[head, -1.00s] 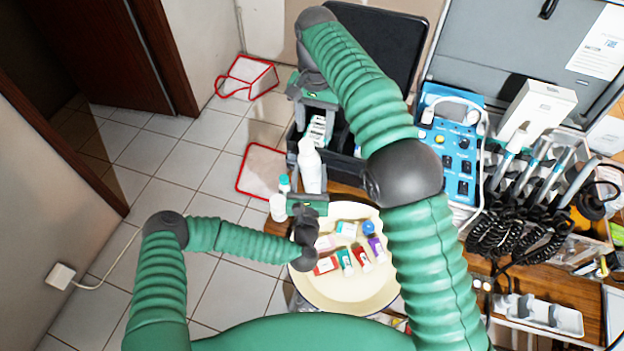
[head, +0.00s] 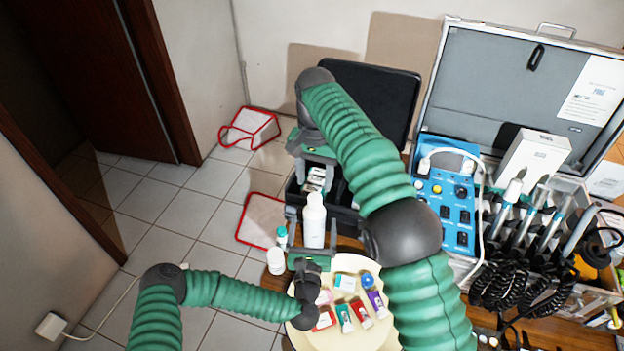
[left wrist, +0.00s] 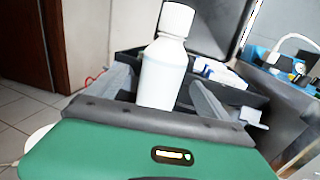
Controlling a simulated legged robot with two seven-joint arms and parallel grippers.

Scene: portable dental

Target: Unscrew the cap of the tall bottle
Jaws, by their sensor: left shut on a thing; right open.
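The tall white bottle (head: 314,225) stands upright behind the round tray, and its white cap (left wrist: 176,19) is on its neck in the left wrist view. My left gripper (head: 313,238) is shut on the bottle's body, one finger on each side; the same bottle fills the middle of the left wrist view (left wrist: 162,75). The cap is clear above the fingers. My right gripper (head: 315,176) is open and empty, fingers pointing down, above and behind the bottle in the head view. It appears apart from the cap.
A small white bottle (head: 276,261) and a teal-capped bottle (head: 282,238) stand left of the tall bottle. An open black case (head: 292,197) lies behind; a blue control unit (head: 447,200) and cabled handpieces are right.

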